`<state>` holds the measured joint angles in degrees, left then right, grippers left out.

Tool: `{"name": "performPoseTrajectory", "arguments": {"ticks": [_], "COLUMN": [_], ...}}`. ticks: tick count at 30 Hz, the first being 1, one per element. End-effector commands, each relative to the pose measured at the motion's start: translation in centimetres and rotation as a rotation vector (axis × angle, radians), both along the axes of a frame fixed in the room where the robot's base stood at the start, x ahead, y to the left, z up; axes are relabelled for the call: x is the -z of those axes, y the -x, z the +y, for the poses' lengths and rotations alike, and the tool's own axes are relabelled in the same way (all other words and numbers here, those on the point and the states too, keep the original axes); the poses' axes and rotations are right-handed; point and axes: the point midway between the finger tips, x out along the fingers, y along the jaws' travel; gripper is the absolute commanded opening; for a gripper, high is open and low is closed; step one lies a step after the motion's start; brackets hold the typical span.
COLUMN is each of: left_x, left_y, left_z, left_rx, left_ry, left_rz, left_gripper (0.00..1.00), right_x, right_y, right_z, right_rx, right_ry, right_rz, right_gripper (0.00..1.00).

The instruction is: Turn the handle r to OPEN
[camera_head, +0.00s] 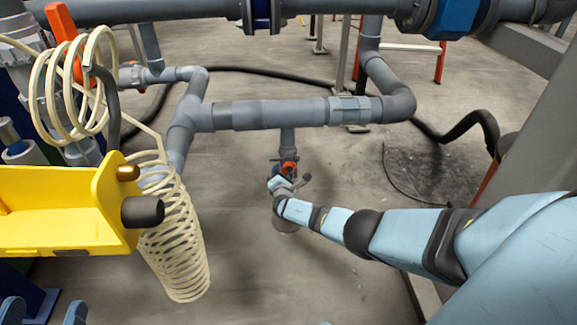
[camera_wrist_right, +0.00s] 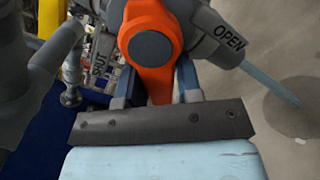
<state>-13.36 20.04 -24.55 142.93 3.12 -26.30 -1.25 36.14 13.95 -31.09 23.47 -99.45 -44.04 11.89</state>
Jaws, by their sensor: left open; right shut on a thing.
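The orange handle r (camera_wrist_right: 150,48) fills the upper middle of the right wrist view. It has a round grey hub cap, and its lever points down toward my gripper, between the word SHUT on the left and the word OPEN on the right. My right gripper (camera_wrist_right: 158,88) has its two blue-grey fingers on either side of the lever and is shut on it. In the head view the handle (camera_head: 288,168) is a small orange patch below the grey pipe, partly hidden by my right gripper (camera_head: 281,184). Light blue tips of my left gripper (camera_head: 44,312) show at the bottom left, apart and empty.
A grey horizontal pipe (camera_head: 265,114) runs above the valve. A coiled cream hose (camera_head: 175,245) and a yellow bracket (camera_head: 60,215) with a black knob stand at the left. A black hose (camera_head: 470,122) lies at the right. The floor between is clear.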

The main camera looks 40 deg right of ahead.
Motion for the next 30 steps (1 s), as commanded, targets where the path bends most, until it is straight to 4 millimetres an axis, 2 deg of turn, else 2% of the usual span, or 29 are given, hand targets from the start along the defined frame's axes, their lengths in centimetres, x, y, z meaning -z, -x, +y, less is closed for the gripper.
{"name": "performPoseTrajectory", "arguments": {"ticks": [4,20,24,30], "left_x": [0.0,-0.4,-0.7,-0.6], "left_y": [0.0,-0.1,-0.1,-0.1], "left_z": [0.0,-0.2,-0.2,-0.1], "left_rx": [0.0,-0.003,-0.004,-0.002], "left_ry": [0.0,0.016,0.015,0.01], "left_rz": [0.0,0.0,0.001,0.001], "left_gripper": [0.72,0.72,0.72,0.72], "right_x": [0.6,1.3,1.3,1.5], "right_y": [0.5,1.4,1.8,2.0], "right_z": [-0.8,-2.3,-2.9,-3.3], "right_rx": [0.004,0.006,0.006,0.006], "right_ry": [0.165,0.565,0.717,0.796], "right_rz": [0.102,0.349,0.442,0.492], "right_gripper": [0.02,0.02,0.02,0.02]}}
